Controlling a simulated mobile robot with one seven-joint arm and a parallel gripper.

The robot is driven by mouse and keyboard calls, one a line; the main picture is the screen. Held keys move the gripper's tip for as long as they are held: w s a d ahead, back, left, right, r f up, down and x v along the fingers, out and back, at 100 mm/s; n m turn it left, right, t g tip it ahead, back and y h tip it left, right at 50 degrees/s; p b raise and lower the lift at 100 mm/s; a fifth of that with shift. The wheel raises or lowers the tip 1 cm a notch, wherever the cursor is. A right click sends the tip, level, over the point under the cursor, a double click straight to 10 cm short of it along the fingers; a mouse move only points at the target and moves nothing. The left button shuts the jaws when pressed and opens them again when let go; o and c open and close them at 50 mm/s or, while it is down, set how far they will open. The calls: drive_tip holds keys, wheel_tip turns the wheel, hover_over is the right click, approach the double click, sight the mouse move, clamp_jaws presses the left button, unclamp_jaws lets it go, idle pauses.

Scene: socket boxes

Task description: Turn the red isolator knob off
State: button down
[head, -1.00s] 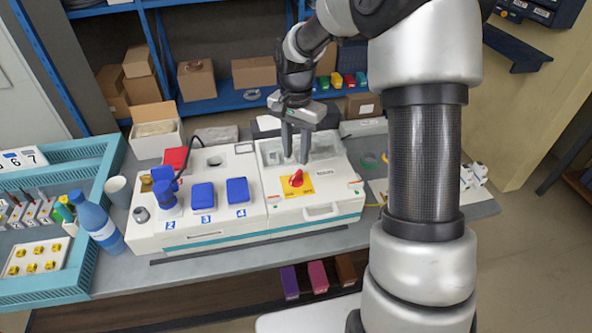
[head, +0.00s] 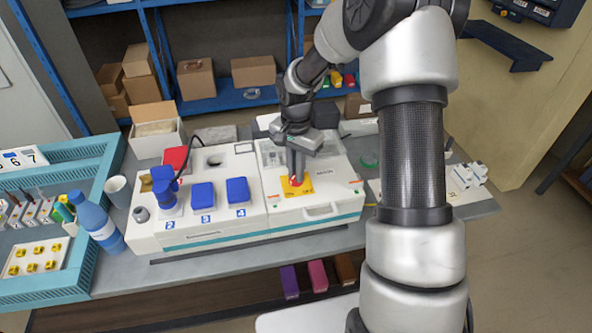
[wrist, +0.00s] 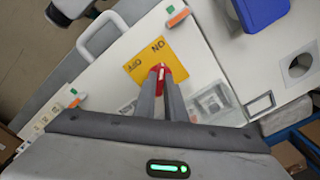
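The red isolator knob (wrist: 161,72) sits on a yellow plate (wrist: 139,67) marked ON and OFF, which reads upside down in the wrist view. In the head view the yellow plate (head: 306,184) is on the right part of the white bench unit. My gripper (wrist: 160,70) points down at the knob, with a fingertip on each side of it. The fingers are close together with the knob between their tips. In the head view my gripper (head: 296,181) covers much of the knob. The knob's exact angle is partly hidden by the fingers.
Blue socket covers (head: 203,196) and a blue plug (head: 165,187) with a cable are to the left on the same unit. A white handle (head: 320,210) is at the unit's front. A blue bottle (head: 97,221) and a cup (head: 118,192) stand further left.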

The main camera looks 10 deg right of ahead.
drive_tip(key=shift+n, duration=0.4)
drive_tip(key=n, duration=0.4)
drive_tip(key=shift+n, duration=0.3)
drive_tip(key=n, duration=0.9)
drive_tip(key=shift+r, duration=0.1)
drive_tip(key=shift+n, duration=1.9)
drive_tip(key=c, duration=1.8)
unclamp_jaws()
